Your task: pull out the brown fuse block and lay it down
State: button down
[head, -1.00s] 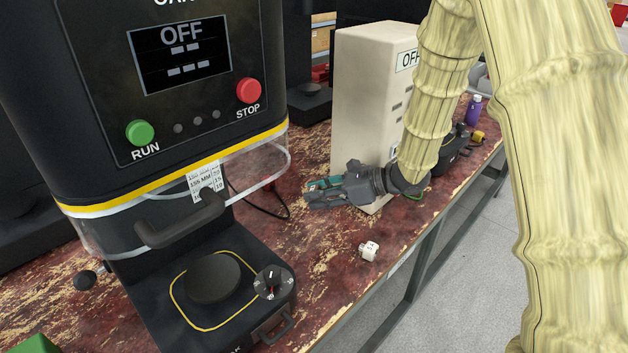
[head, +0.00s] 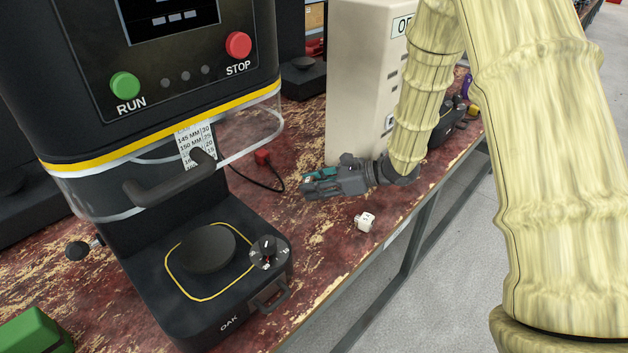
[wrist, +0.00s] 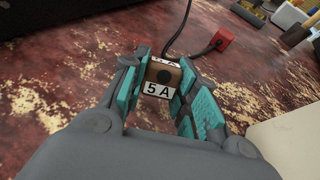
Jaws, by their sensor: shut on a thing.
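The brown fuse block (wrist: 161,76) has white "5 A" labels and sits between the teal pads of my gripper (wrist: 165,84) in the wrist view. The gripper is shut on it. In the head view, my gripper (head: 318,183) is low over the worn red bench top, in front of the beige cabinet (head: 362,80). The block cannot be made out there. I cannot tell whether it touches the bench.
A white block (head: 365,221) lies on the bench near its front edge. A red plug (head: 262,157) on a black cable lies behind my gripper. The black machine (head: 160,250) stands at left.

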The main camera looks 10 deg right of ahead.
jog(key=shift+f, duration=0.25)
jog(key=c, duration=1)
grip_release()
jog(key=shift+c, duration=0.2)
jog(key=v, duration=1.2)
